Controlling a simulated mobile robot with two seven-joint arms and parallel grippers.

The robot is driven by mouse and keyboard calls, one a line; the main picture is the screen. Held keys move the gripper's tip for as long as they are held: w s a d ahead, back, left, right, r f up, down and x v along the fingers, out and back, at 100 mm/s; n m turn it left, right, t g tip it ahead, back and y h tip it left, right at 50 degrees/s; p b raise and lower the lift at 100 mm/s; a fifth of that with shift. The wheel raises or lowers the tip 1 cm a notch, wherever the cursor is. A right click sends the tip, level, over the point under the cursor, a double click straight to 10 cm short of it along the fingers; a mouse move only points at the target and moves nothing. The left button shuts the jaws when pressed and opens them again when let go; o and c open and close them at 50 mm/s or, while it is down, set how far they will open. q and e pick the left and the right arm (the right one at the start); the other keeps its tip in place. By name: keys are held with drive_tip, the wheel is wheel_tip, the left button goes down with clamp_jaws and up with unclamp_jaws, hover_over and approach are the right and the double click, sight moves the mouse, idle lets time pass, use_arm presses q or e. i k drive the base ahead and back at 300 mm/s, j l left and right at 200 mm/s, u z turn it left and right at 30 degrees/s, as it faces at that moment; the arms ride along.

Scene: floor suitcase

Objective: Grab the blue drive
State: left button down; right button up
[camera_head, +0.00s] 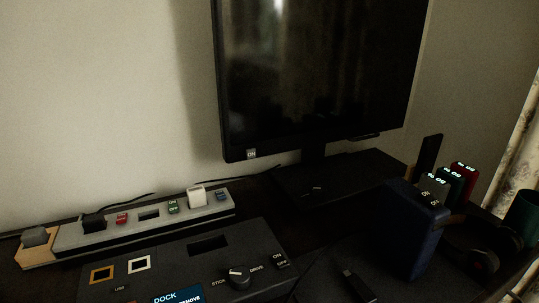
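A large dark blue upright block (412,240) stands at the right of the desk; I cannot tell whether it is a drive or a holder. Just behind its top right edge stand small upright drives with lit marks: a grey one (434,187), a green one (452,182) and a red one (466,177). Their lower parts are hidden or dark. None of these small ones is plainly blue. Neither of my grippers is in view.
A dock (225,235) with a knob and lit display is at the front left. A power strip (145,222) lies behind it. A monitor (315,80) stands at the back. A dark stick (357,287) lies in front. Headphones (485,262) and a green cup (522,215) are at the right.

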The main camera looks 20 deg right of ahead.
sight(405, 231)
drive_tip(key=i+l+z, duration=0.1)
drive_tip(key=z, duration=1.35)
